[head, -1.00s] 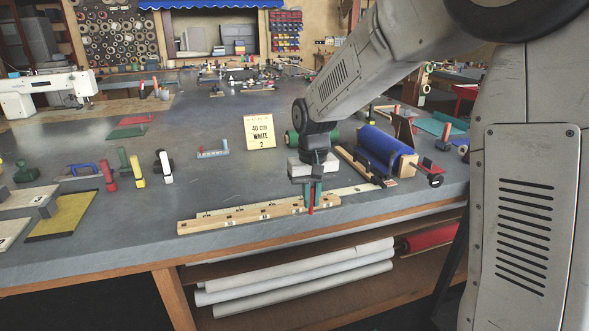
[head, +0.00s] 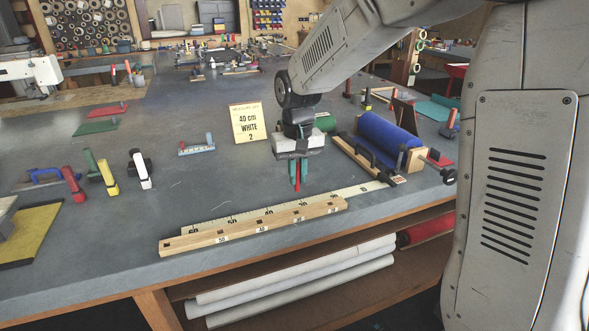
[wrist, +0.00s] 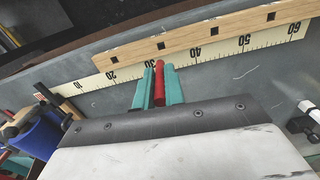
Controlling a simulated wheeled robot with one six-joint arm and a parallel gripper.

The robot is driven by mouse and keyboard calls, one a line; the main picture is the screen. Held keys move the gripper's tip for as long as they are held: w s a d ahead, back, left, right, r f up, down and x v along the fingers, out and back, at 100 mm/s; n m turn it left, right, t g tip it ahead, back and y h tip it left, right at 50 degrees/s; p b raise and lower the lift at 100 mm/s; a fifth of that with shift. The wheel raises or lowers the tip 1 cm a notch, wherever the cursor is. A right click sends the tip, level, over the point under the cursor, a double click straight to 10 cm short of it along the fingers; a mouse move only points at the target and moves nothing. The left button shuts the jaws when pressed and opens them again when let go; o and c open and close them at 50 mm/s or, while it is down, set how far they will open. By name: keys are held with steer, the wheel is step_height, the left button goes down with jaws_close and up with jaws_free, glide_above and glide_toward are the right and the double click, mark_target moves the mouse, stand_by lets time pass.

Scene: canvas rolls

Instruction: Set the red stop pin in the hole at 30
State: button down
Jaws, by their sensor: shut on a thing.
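The red stop pin (wrist: 159,85) is held upright between the teal fingers of my gripper (wrist: 154,88); it also shows in the head view (head: 298,178). The wooden stop bar (head: 250,225) lies near the table's front edge, with square holes in its top and number labels on its front face. The hole at 30 (wrist: 161,46) looks empty in the wrist view, just beyond the pin's tip. My gripper (head: 297,176) is behind the bar and the pin is apart from it. The pin's exact height is hard to tell.
A measuring tape strip (head: 359,190) runs along the bar's back side. A blue roll (head: 388,140) on a wooden stand is to the right. A yellow card (head: 248,122) reading "40 cm WHITE 2" stands behind.

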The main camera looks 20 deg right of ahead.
steer(key=shift+a, duration=0.15)
steer(key=shift+f, duration=2.85)
steer(key=shift+s+f, duration=0.1)
steer(key=shift+f, duration=1.4)
steer(key=c, duration=1.4)
jaws_free()
step_height(320, 180, up, 8)
steer(key=shift+f, duration=0.1)
